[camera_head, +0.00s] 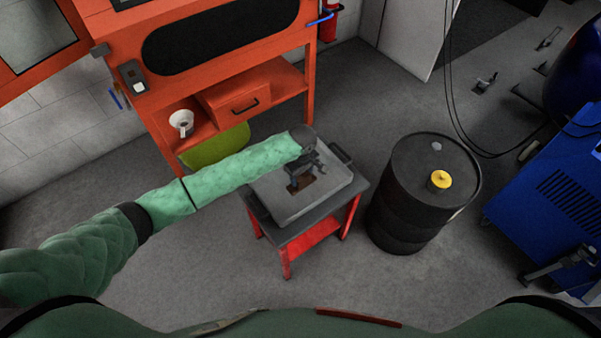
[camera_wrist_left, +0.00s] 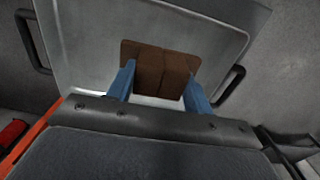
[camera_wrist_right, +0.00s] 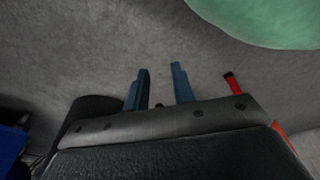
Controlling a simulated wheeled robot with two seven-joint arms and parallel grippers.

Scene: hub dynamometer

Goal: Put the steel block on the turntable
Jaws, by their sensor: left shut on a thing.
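A brown block (camera_wrist_left: 160,72), the only block in view and probably the steel block, is between the two blue fingers of my left gripper (camera_wrist_left: 159,78). It also shows in the head view (camera_head: 303,188), partly hidden under my left gripper (camera_head: 301,178). The gripper is shut on it over a grey square plate with side handles (camera_head: 285,209), likely the turntable, on a small red-legged table. I cannot tell whether the block touches the plate. The plate also shows in the left wrist view (camera_wrist_left: 85,45). My right gripper (camera_wrist_right: 160,68) is open and empty over bare floor.
A black drum (camera_head: 402,205) with a yellow cap stands right of the red-legged table (camera_head: 285,265). A blue machine (camera_head: 565,195) is at the right. The front floor is clear.

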